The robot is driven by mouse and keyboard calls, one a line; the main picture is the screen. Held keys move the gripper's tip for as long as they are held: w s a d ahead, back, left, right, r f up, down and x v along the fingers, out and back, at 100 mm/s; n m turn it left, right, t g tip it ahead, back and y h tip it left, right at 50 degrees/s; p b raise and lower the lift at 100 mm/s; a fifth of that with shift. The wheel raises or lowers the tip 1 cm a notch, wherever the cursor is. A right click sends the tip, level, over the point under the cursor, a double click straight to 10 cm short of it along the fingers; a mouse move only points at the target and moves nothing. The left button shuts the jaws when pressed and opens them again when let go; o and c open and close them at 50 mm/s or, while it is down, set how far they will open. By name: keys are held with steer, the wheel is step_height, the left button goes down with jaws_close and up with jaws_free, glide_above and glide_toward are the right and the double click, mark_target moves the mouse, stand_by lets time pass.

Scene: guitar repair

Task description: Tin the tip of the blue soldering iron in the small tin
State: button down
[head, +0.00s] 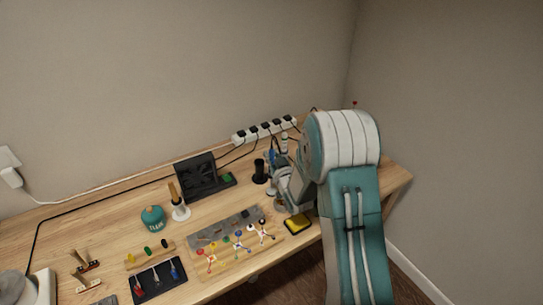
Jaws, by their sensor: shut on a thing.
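My gripper (277,160) is over the right part of the workbench, seen small and partly from behind my own arm. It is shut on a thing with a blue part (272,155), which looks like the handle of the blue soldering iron. The iron's tip cannot be made out. I cannot pick out the small tin for certain; a small brownish round shape (279,207) below my gripper may be it. My arm covers much of the bench's right end.
The wooden bench (215,202) also holds a black upright holder (260,172), a yellow sponge in a dark tray (297,226), a board with coloured knobs and wires (232,254), a teal round container (152,217) and a black box (197,175). A power strip (264,130) runs along the wall.

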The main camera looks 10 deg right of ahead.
steer(key=shift+r, duration=3.55)
steer(key=d+r, duration=0.2)
steer(key=d, duration=0.6)
